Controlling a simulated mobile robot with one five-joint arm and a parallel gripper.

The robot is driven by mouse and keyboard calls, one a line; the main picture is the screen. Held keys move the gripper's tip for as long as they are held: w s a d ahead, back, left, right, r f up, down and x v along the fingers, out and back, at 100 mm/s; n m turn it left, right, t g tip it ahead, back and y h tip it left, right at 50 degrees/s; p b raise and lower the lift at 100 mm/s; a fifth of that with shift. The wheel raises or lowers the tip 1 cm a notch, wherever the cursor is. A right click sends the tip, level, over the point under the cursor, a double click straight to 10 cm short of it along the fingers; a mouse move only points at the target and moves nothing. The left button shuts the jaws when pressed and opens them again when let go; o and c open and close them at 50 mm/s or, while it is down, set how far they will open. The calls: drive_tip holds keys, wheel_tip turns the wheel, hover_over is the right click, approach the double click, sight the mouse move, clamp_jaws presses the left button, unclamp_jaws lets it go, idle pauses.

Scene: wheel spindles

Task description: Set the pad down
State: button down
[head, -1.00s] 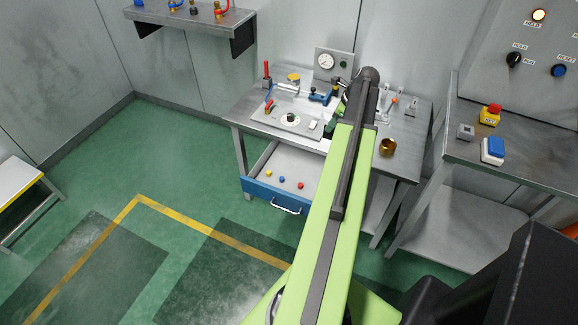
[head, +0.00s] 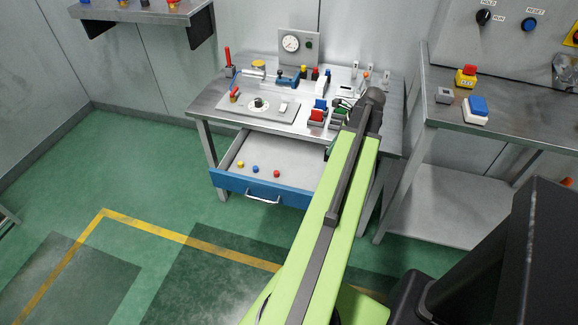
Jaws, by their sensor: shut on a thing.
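I cannot make out a pad for certain in the head view. My gripper is hidden behind my light-green arm, which reaches up over the front of the workbench (head: 207,106). Only a small dark-green piece shows left of the arm, over the right side of the open drawer (head: 285,192). It seems to be a shaded part of my arm. Whatever my jaws hold is hidden too.
A plate with a round dial (head: 258,104), red and blue blocks (head: 317,113) and small tools crowd the workbench. The drawer holds small coloured balls (head: 255,169). A side bench (head: 440,115) with a blue-topped box (head: 475,110) stands right. The left floor is clear.

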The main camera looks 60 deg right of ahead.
drive_tip(key=w+a+f+b, duration=0.2)
drive_tip(key=f+b, duration=0.1)
drive_tip(key=w+a+f+b, duration=0.2)
drive_tip(key=w+f+b, duration=0.1)
drive_tip(key=f, duration=0.1)
drive_tip(key=w+a+f+b, duration=0.2)
drive_tip(key=w+f+b, duration=0.1)
drive_tip(key=shift+w+a+f+b, duration=0.1)
drive_tip(key=shift+f+b, duration=0.25)
drive_tip(key=shift+r, duration=0.25)
drive_tip(key=shift+f, duration=0.2)
drive_tip(key=c, duration=1.4)
unclamp_jaws()
